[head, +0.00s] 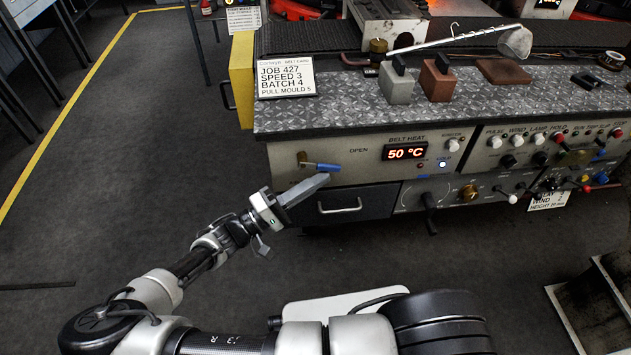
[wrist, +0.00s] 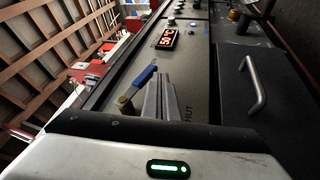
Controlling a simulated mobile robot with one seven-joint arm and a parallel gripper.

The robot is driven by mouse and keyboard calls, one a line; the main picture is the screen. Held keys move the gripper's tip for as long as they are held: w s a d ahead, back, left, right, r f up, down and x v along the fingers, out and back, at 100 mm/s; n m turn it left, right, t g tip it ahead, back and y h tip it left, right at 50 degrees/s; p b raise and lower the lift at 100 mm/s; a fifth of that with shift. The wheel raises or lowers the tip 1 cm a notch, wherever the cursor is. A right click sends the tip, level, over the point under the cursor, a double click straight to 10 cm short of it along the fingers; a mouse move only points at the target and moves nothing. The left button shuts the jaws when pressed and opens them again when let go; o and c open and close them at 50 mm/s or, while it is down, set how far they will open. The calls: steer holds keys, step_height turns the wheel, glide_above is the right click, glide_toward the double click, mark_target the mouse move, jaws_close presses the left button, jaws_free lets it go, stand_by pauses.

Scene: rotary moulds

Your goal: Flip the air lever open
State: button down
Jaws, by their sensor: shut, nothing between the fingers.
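The air lever (head: 325,167) has a blue handle on a brass pivot (head: 302,158), on the front panel left of the belt heat display. I cannot tell whether the fingers touch the handle. Part of the word SHUT shows beside my fingers in the wrist view.
A dark drawer (head: 345,203) with a bar handle sits under the lever. The belt heat display (head: 405,152) reads 50 °C, with knobs and switches (head: 515,140) farther right. A job card (head: 286,78) stands on the worktop (head: 340,110).

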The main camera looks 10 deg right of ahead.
steer(key=f+b+v, duration=0.1)
steer(key=f+v, duration=0.1)
steer(key=v, duration=0.9)
steer(key=shift+w+f, duration=0.15)
steer(key=shift+f, duration=0.3)
